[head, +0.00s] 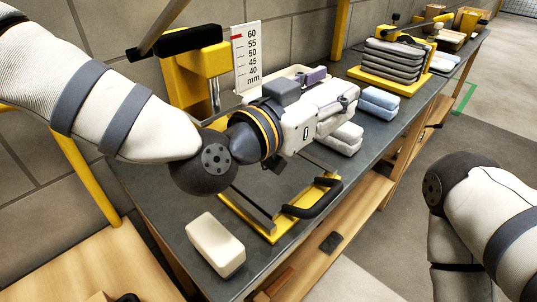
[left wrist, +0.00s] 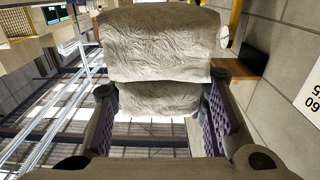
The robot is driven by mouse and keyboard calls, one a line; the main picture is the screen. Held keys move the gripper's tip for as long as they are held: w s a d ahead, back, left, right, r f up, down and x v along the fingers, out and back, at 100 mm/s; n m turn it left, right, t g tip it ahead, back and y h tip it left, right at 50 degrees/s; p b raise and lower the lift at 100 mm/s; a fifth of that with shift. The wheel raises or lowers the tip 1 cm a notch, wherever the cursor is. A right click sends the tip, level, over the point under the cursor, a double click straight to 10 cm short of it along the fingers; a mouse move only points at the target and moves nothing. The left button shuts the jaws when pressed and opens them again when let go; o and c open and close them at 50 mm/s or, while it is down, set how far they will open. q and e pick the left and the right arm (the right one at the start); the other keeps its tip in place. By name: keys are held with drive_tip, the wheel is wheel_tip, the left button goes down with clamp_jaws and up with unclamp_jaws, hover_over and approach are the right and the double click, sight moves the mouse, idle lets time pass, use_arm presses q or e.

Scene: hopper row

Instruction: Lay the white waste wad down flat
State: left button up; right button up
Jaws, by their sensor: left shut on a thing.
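My left gripper (head: 340,103) is shut on a white waste wad, above the dark bench top (head: 180,195). In the left wrist view, the crumpled, grey-white wad (left wrist: 155,45) sits between the purple finger pads of the gripper (left wrist: 158,100). A lower crumpled part also shows between the pads; I cannot tell whether it is a separate piece. In the head view the gripper hides much of the held wad. A cream-white block (head: 215,244) lies flat at the bench's near end. My right gripper is out of view.
A yellow press frame with a black handle (head: 312,200) stands below my left arm. A thickness scale (head: 247,55) stands behind it. White pads (head: 346,138), blue pads (head: 380,102) and a grey stack (head: 393,60) lie farther along the bench. The near bench end has bare room.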

use_arm(q)
drive_tip(key=a+f, duration=0.2)
drive_tip(key=a, duration=0.1)
drive_tip(key=a+f, duration=0.3)
drive_tip(key=w+a+f+b, duration=0.1)
drive_tip(key=a+f, duration=0.1)
drive_tip(key=a, duration=0.1)
drive_tip(key=shift+f, duration=0.2)
drive_tip(key=shift+a+f+b, duration=0.15)
drive_tip(key=shift+f+b, duration=0.05)
drive_tip(key=shift+f, duration=0.7)
drive_tip(key=shift+a+f+b, duration=0.1)
drive_tip(key=shift+f+b, duration=0.05)
drive_tip(key=shift+f, duration=0.75)
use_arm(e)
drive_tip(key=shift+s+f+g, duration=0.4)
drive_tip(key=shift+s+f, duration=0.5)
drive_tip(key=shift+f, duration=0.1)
use_arm(q)
drive_tip(key=shift+f, duration=0.1)
drive_tip(key=shift+f, duration=0.15)
drive_tip(key=o, duration=1.2)
